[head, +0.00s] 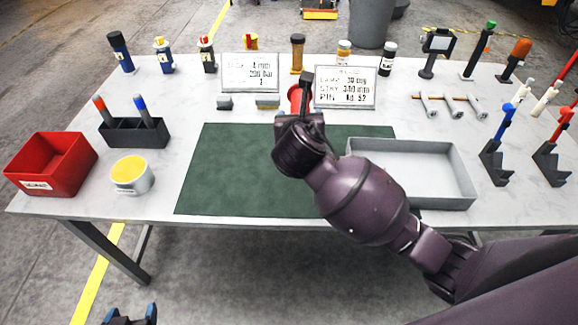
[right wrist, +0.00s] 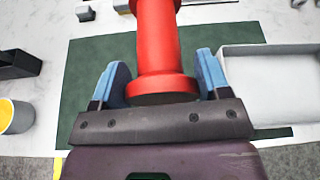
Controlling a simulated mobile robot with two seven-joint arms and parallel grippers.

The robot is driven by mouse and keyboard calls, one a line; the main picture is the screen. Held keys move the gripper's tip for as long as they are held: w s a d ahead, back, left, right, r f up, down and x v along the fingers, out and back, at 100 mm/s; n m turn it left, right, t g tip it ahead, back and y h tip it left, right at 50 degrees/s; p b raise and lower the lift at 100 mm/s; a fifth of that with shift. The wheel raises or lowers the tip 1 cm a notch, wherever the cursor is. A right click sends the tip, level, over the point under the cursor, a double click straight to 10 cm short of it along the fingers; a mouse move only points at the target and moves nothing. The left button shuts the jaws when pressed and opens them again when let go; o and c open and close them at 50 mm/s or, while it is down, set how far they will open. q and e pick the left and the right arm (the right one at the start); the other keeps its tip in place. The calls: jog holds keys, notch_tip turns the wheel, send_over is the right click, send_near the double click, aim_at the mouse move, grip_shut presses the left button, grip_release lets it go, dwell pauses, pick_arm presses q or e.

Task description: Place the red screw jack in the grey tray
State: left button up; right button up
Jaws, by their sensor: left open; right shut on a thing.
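The red screw jack (right wrist: 158,45) is between the blue fingers of my right gripper (right wrist: 161,78), which is shut on it. In the head view only a bit of red of the jack (head: 294,97) shows behind my right wrist, above the far edge of the green mat; I cannot tell its height. The grey tray (head: 458,178) is empty on the table, right of the mat and of the jack. Its near left part is hidden by my right arm. It also shows at the right of the right wrist view (right wrist: 270,49). My left gripper (head: 130,318) is open and empty at the bottom edge, off the table.
The green mat (head: 235,170) is bare. A red bin (head: 52,165), a yellow-topped tin (head: 132,175) and a black holder (head: 135,133) stand left. Two sign cards (head: 250,72) (head: 345,88) stand behind. Dark angled stands (head: 495,163) (head: 550,163) stand right of the tray.

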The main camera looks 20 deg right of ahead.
jog(key=shift+a+f, duration=0.1)
jog(key=shift+f, duration=0.3)
jog(key=b, duration=0.2)
send_over(298, 188)
notch_tip(298, 188, down, 15)
jog(key=shift+w, duration=0.1)
notch_tip(298, 188, down, 4)
jog(key=shift+f+b, duration=0.1)
jog(key=shift+b, duration=0.55)
pick_arm(q)
notch_tip(298, 188, down, 3)
jog(key=shift+a+r, duration=0.1)
jog(key=shift+a, duration=0.05)
pick_arm(e)
jog(key=shift+f, duration=0.15)
jog(key=o, duration=1.3)
pick_arm(q)
jog(key=shift+w, duration=0.15)
pick_arm(e)
jog(key=shift+o, duration=0.7)
jog(key=shift+f+m, duration=0.1)
jog(key=shift+m, duration=0.2)
